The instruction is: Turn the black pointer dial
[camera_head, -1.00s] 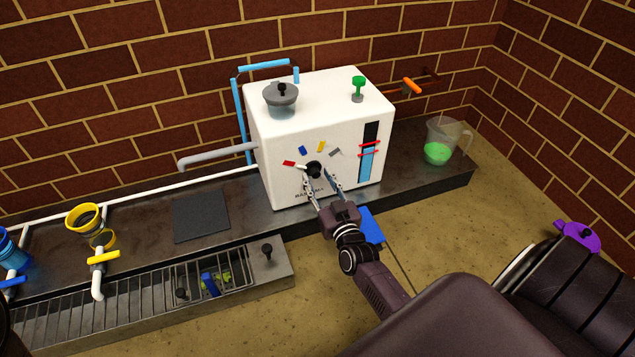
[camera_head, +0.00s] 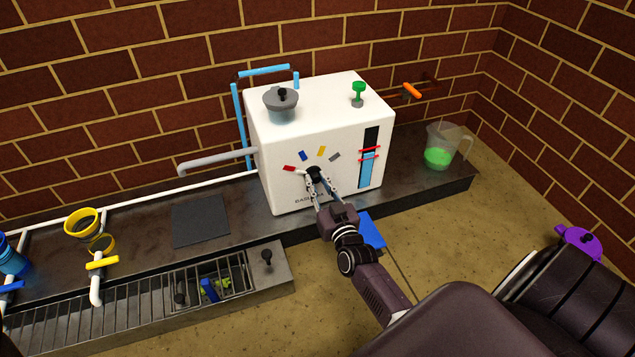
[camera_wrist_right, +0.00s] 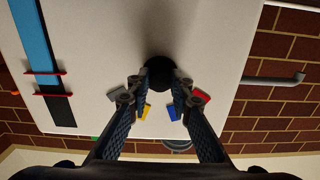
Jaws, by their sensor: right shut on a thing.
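The black pointer dial (camera_head: 314,173) is on the front face of the white box (camera_head: 288,136), below an arc of red, blue, yellow and grey marks (camera_head: 321,151). My right gripper (camera_head: 317,182) is at the dial with its fingers closed on it. In the right wrist view the dial (camera_wrist_right: 159,72) shows dark between the fingertips of the right gripper (camera_wrist_right: 155,82). Which mark the pointer faces is hard to tell, as the fingers cover part of the dial. My left gripper is not in view.
The box stands on a dark counter (camera_head: 415,180) against a brick wall. A grey-lidded pot (camera_head: 281,103) and a green knob (camera_head: 358,91) are on its top. A jug of green liquid (camera_head: 439,150) stands right. Yellow funnel (camera_head: 82,223) and valve (camera_head: 102,262) are left.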

